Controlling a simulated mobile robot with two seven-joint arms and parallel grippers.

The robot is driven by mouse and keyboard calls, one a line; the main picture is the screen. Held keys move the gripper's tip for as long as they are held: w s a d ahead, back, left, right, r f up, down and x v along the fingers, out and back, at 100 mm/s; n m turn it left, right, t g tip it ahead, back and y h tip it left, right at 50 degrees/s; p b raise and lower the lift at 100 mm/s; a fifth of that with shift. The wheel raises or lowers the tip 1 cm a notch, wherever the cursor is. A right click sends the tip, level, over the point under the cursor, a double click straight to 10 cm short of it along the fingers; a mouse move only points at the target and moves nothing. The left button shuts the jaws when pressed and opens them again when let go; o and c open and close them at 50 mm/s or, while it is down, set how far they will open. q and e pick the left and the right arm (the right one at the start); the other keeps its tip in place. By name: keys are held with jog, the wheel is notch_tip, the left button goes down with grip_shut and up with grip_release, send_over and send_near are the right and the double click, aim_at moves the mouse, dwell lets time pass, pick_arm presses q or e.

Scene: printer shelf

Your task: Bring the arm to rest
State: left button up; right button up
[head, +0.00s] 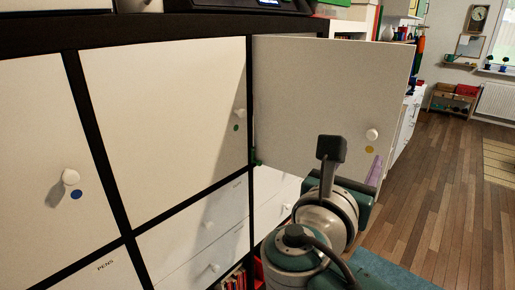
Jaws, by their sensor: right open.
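My right arm comes in at the bottom, with its grey and teal wrist in front of the cabinet. My right gripper (373,172) is mostly hidden behind the wrist; a purple part shows at its right side, near the lower part of a white door (310,95). The gripper is open, and I see nothing held in it. I cannot tell whether it touches the door. The door stands swung open, with a white knob (372,134) and a yellow dot. My left gripper is out of view.
Closed white doors (165,110) with round knobs fill the dark-framed cabinet at left. White drawers (205,225) lie below. Several items stand on the cabinet top. Clear wooden floor (440,200) extends at right, toward a small red-and-wood shelf (455,100) and a radiator (497,100).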

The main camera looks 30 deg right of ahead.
jog(key=shift+d, duration=0.1)
jog(key=s+a+f+m+g+y, duration=0.2)
jog(key=s+f+m+g+y, duration=0.3)
jog(key=s+f+m+y, duration=0.6)
jog(key=s+a+r+m+y, duration=0.3)
jog(key=s+a+m+y, duration=0.1)
jog(key=s+a+m, duration=0.55)
notch_tip(320, 180, up, 24)
jog(key=a+m+y+p, duration=0.1)
jog(key=a+p, duration=0.1)
jog(key=p, duration=2.1)
jog(key=shift+w, duration=0.25)
jog(key=shift+f, duration=0.15)
